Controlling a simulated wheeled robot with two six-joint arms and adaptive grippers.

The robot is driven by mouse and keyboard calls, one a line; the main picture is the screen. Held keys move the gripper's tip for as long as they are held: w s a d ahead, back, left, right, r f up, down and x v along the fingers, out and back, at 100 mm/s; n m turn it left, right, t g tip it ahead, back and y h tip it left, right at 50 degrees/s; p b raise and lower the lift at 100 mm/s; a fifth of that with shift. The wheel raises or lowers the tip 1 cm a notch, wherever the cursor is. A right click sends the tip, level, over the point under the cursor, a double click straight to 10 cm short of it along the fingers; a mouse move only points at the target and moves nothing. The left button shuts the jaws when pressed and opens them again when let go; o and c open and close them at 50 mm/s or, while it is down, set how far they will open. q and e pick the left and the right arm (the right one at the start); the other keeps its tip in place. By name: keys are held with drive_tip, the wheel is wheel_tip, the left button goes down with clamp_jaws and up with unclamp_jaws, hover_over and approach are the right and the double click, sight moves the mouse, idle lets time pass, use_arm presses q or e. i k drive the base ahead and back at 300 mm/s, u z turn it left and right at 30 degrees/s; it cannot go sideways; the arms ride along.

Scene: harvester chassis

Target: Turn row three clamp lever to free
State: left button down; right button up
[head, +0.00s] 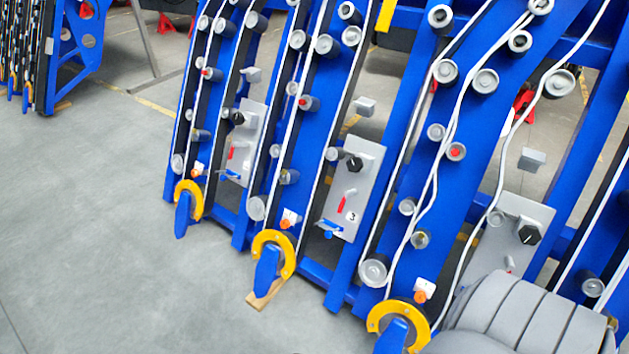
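A grey plate (366,180) marked "3" stands on the blue frame in the middle of the head view. It carries a black knob (354,164) near its top. Below the knob is a red lever (346,200), tilted with its upper end to the right. A small blue lever (328,229) sits at the plate's lower left and lies roughly crosswise. I cannot tell from the picture which of the two is the clamp lever. Neither gripper is in view, and nothing is seen touching the plate.
Similar plates stand to the left (246,130) and right (528,212). Blue row arms with grey rollers, white hoses and yellow rings (271,240) surround them. A large grey ribbed shape (520,315) covers the lower right. The grey floor (110,210) at left is clear.

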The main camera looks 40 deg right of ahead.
sight(342, 204)
drive_tip(key=z, duration=0.35)
drive_tip(key=i, duration=0.9)
drive_tip(key=z, duration=1.4)
drive_tip(key=i, duration=0.6)
drive_tip(key=z, duration=0.6)
